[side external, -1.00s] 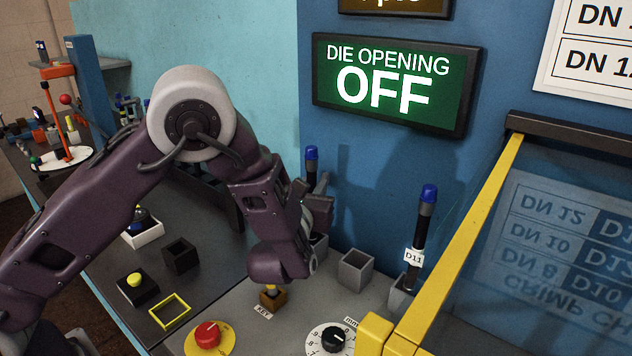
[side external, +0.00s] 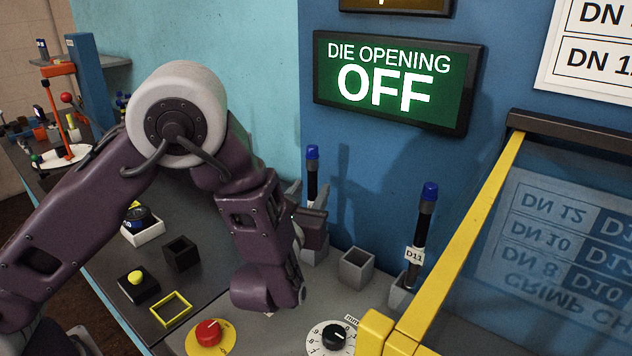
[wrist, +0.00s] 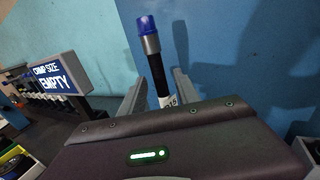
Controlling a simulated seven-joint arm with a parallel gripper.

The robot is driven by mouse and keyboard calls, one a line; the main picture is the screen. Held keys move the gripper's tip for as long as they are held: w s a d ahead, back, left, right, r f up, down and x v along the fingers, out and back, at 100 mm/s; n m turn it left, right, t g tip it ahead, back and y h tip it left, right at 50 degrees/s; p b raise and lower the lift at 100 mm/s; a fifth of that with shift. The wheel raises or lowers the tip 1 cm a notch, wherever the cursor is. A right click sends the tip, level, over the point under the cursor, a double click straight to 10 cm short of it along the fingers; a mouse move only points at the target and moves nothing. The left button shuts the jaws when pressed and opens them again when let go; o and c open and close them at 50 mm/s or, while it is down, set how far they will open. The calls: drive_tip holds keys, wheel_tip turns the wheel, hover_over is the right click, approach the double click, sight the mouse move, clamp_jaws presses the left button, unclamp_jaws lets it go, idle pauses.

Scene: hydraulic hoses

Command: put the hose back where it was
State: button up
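A black hose with a blue cap (side external: 312,175) stands upright at the left of the row by the blue wall. It also shows in the wrist view (wrist: 155,62), slightly tilted there, with a white label partly hidden. My gripper (side external: 308,218) is at this hose; in the wrist view its fingers (wrist: 158,95) stand apart on either side of it, with a gap visible. The hose's lower end is hidden behind my gripper. A second blue-capped hose (side external: 425,220), labelled D11, stands upright in a grey holder at the right.
An empty grey square holder (side external: 356,268) stands between the two hoses. A red button (side external: 208,333), a dial (side external: 335,338) and a yellow-framed guard (side external: 455,235) are in front. A green sign (side external: 395,82) reads DIE OPENING OFF. A wrist-view sign (wrist: 62,78) reads CRIMP SIZE EMPTY.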

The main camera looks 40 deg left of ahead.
drive_tip(key=v, duration=0.7)
drive_tip(key=s+a+r+n+g+y, duration=0.2)
drive_tip(key=s+a+n+g+y, duration=0.15)
drive_tip(key=a, duration=0.25)
drive_tip(key=s+a+r+n+g+y, duration=0.2)
drive_tip(key=a+n, duration=0.3)
drive_tip(key=s+a+n+g+h, duration=0.1)
drive_tip(key=s+a+n+g, duration=0.3)
drive_tip(key=s+n, duration=0.15)
drive_tip(key=s+a+n+g, duration=0.4)
drive_tip(key=s, duration=0.3)
drive_tip(key=s+d+f+n+g+h, duration=0.1)
drive_tip(key=s+d+f+n+h, duration=0.1)
drive_tip(key=s+d+n+h, duration=0.5)
drive_tip(key=d+r+n+t+h, duration=0.3)
drive_tip(key=d+r+n+h, duration=0.1)
drive_tip(key=d+n, duration=0.2)
drive_tip(key=shift+s+r+n, duration=0.15)
drive_tip(key=shift+r+n, duration=0.05)
drive_tip(key=shift+n, duration=0.1)
drive_tip(key=shift+d+t, duration=0.1)
drive_tip(key=shift+t, duration=0.15)
